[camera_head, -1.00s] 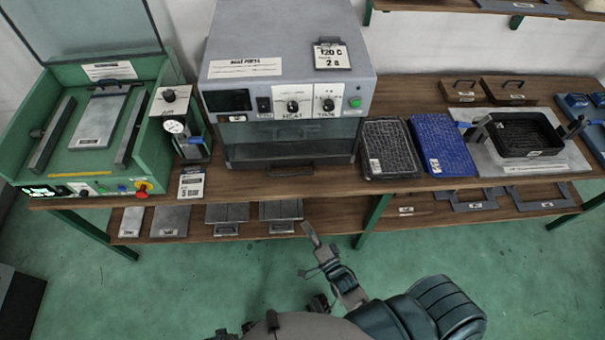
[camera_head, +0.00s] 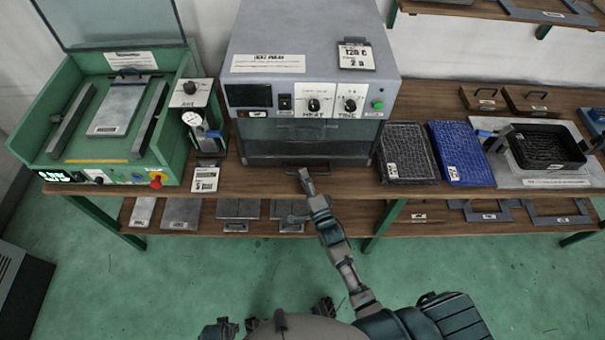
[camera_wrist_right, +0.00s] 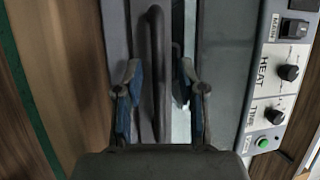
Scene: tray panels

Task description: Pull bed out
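The grey heating machine (camera_head: 305,55) stands on the bench, with its bed (camera_head: 270,160) pushed in at the bottom front under a glass window. A dark bar handle on the bed shows in the right wrist view (camera_wrist_right: 155,60). My right gripper (camera_head: 307,180) is at the bed's front edge and hides much of the handle in the head view. In the right wrist view my right gripper (camera_wrist_right: 158,85) is open, one finger on each side of the handle, with gaps between.
A green press (camera_head: 105,120) and a gauge unit (camera_head: 200,120) stand left of the machine. A black mesh tray (camera_head: 407,155), a blue mesh tray (camera_head: 462,155) and a deep black tray (camera_head: 545,148) lie to the right. Plates lie on the lower shelf. The floor in front is clear.

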